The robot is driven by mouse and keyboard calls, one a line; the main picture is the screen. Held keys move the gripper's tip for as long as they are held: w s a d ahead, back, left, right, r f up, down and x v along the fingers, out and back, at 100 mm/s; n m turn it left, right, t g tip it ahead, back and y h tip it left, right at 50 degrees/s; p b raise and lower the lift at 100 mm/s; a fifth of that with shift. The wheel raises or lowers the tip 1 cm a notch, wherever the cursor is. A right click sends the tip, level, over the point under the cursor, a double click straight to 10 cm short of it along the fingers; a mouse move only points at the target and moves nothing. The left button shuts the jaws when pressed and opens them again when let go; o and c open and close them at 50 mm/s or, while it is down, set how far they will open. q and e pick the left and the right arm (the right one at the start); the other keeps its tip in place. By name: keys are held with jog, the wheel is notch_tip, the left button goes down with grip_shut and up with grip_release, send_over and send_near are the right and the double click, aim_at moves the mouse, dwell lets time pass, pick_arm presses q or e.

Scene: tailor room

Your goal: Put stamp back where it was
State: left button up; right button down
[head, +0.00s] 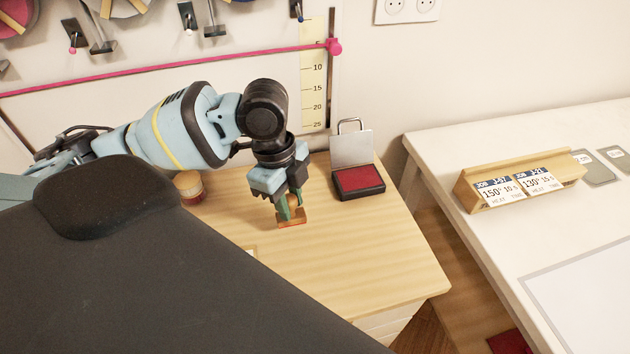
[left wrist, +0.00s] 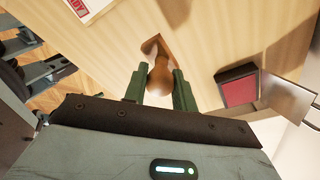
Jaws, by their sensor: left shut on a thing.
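The stamp (head: 291,221) has a wooden handle and a flat base, and is upright at the wooden tabletop (head: 345,255). In the left wrist view the stamp (left wrist: 161,75) has its rounded brown handle between green fingers. My left gripper (head: 290,205) points down and is shut on the stamp's handle. I cannot tell whether the base touches the wood. An open ink pad (head: 358,182) with a red surface and a raised lid lies to the right of the stamp, apart from it. My right gripper is not in view.
A small round jar (head: 189,186) stands left of the stamp, behind my arm. A white table (head: 440,150) with a wooden card holder (head: 520,196) is at the right, across a gap. The wood in front of the stamp is clear. A card with red print (left wrist: 90,8) lies nearby.

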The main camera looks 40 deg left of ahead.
pick_arm(q)
jog(key=w+a, duration=0.1)
jog(key=w, duration=0.8)
jog(key=shift+w+a+f+b, duration=0.3)
jog(key=shift+w+a+f, duration=0.05)
jog(key=shift+w+f, duration=0.1)
jog(key=shift+w+a+f, duration=0.1)
jog(key=shift+w+f, duration=0.1)
jog(key=shift+f, duration=0.7)
jog(key=shift+w+f, duration=0.15)
jog(key=shift+f, duration=0.75)
jog(key=shift+f, duration=0.15)
jog(key=o, duration=1)
notch_tip(320, 180, up, 12)
jog(key=a, duration=0.1)
jog(key=shift+a+p, duration=0.4)
